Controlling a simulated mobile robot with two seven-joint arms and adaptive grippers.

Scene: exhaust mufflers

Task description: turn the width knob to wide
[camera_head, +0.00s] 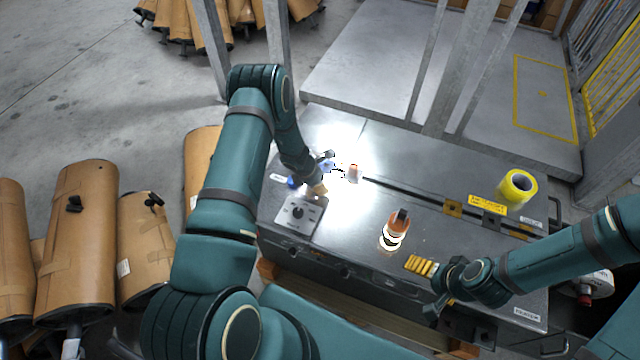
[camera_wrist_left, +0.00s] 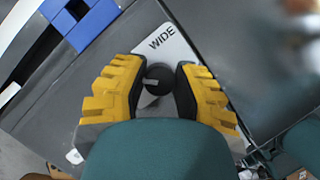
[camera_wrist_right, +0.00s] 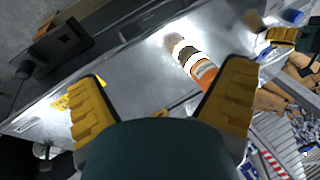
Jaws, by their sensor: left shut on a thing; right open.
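The width knob (camera_wrist_left: 157,79) is round and black and sits on a light plate (camera_wrist_left: 172,45) lettered WIDE in the left wrist view. A pale pointer mark shows on its left side; the WIDE lettering is above it. My left gripper (camera_wrist_left: 159,84) is shut on the knob, one yellow finger on each side. In the head view my left gripper (camera_head: 318,188) is low over the far left of the metal bench, close to a grey dial plate (camera_head: 296,227). My right gripper (camera_head: 440,292) is open and empty by the bench's front right; its spread fingers also show in the right wrist view (camera_wrist_right: 165,95).
A yellow tape roll (camera_head: 518,187) is at the right. Blue parts (camera_head: 292,182) lie near my left gripper. Brown mufflers (camera_head: 77,240) stand left of the bench.

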